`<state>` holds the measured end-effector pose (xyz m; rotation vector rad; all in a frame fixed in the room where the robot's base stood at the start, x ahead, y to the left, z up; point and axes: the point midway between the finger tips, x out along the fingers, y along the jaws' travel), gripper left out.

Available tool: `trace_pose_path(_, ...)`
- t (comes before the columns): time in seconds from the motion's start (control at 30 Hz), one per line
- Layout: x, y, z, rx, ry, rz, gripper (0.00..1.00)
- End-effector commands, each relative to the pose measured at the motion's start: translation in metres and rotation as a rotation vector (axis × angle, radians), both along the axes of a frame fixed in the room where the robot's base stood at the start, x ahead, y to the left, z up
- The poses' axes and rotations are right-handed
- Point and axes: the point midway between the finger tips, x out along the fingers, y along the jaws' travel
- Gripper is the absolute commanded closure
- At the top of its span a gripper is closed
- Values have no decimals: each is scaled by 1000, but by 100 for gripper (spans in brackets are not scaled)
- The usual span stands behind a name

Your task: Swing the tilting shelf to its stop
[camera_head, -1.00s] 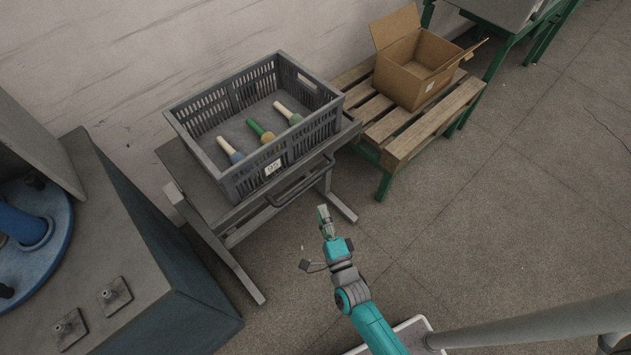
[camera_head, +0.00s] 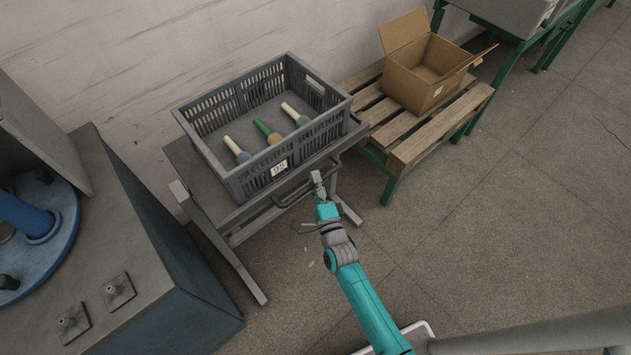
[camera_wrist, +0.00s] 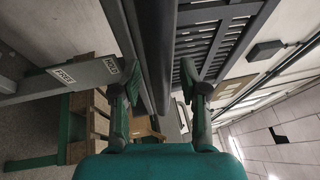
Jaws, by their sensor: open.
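The tilting shelf (camera_head: 188,168) is a grey plate on a grey stand beside the wall. A dark handle bar (camera_head: 291,199) runs along its front edge. A grey slatted crate (camera_head: 236,184) rests on it. My gripper (camera_head: 318,179) is open near the right part of the handle. In the wrist view my two fingers (camera_wrist: 158,100) stand apart, with the long dark handle bar (camera_wrist: 155,45) between them in the picture. I cannot tell whether they touch it. The crate's slatted side (camera_wrist: 213,45) shows behind the bar.
Several yarn-like cones (camera_head: 266,131) lie in the crate. To the right, a wooden pallet top (camera_head: 412,153) on green legs carries an open cardboard box (camera_head: 415,85). A grey machine (camera_head: 150,270) with a blue disc stands at left. The floor in front is clear.

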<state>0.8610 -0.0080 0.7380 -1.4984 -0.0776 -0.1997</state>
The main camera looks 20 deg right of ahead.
Motion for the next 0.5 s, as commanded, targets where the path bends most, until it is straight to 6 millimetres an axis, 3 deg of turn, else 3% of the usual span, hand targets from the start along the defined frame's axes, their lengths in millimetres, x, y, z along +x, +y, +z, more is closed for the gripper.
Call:
trace_pose_path(0.2, 0, 0, 0, 0, 0, 0, 57)
trace_pose_path(0.4, 0, 0, 0, 0, 0, 0, 100)
trace_pose_path(0.5, 0, 0, 0, 0, 0, 0, 100)
